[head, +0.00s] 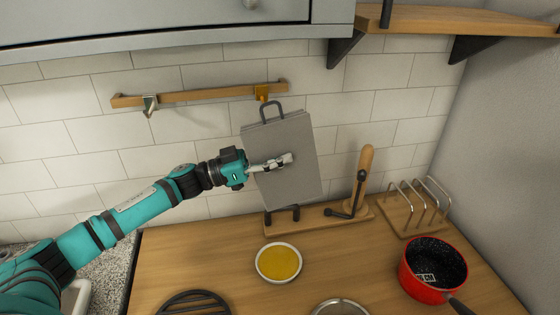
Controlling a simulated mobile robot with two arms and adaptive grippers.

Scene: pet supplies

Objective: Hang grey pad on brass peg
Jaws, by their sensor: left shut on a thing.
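The grey pad (291,184) is a flat, slightly tilted rectangle with a dark loop handle (272,107) at its top. My left gripper (284,161) is shut on the pad near its left side and holds it above the counter, in front of the tiled wall. The brass peg (262,92) is on the right part of a wooden wall rail (205,94). In the picture the loop's top lies just below the peg; whether they touch I cannot tell. My right gripper is not in view.
A silver hook (150,104) is on the rail's left part. Below are a yellow-filled dish (279,263), a wooden stand (330,214), a toast rack (409,215), a red saucepan (421,288) and a dark trivet (195,304). A cabinet (170,22) and a shelf (460,20) overhang the wall.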

